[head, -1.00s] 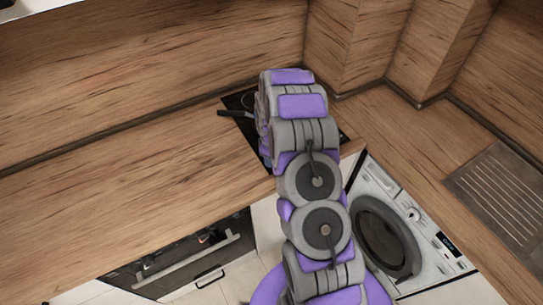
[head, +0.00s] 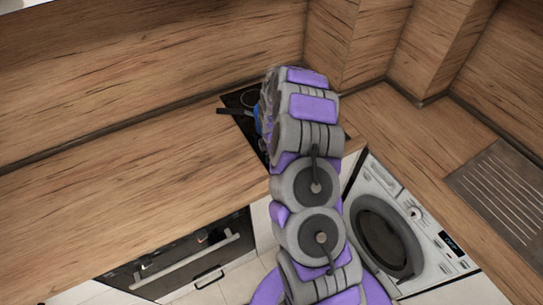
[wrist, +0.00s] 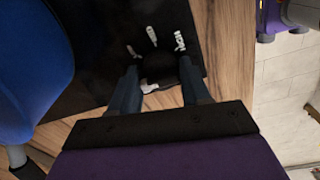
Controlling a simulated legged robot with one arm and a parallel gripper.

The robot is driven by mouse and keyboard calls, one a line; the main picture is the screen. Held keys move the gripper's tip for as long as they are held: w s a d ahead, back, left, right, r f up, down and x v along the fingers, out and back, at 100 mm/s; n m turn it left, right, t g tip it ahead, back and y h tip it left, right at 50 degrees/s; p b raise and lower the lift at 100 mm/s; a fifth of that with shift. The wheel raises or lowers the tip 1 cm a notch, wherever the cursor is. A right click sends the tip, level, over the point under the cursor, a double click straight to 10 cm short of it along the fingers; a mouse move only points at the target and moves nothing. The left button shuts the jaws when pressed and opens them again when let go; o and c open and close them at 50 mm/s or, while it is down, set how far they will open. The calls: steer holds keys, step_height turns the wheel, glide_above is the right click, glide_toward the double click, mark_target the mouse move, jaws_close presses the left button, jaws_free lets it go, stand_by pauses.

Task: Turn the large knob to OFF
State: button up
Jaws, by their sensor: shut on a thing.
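In the wrist view a dark round knob (wrist: 160,68) sits on the black hob plate (wrist: 95,85), near its edge. White labels fan out beyond it; the right one reads HIGH (wrist: 180,42), and the others are too small to read surely. A white mark shows below the knob, partly hidden. My gripper (wrist: 160,82) has one finger on each side of the knob and is shut on it. The knob's pointer cannot be made out. In the head view my arm hides the knob and gripper; part of the hob (head: 236,101) shows.
A blue rounded object (wrist: 30,70), perhaps cookware, stands close left of my gripper; a bit of it shows in the head view (head: 258,118). A dark handle (head: 234,111) juts left over the hob. The wooden counter (head: 130,170) left is clear. A washing machine (head: 400,235) stands right.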

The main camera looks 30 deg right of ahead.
steer(key=shift+w+r+n, duration=0.1)
steer(key=shift+n, duration=0.2)
steer(key=o, duration=1)
steer(key=shift+o, duration=0.2)
step_height(320, 180, up, 17)
steer(key=s, duration=0.1)
steer(key=shift+p, duration=0.3)
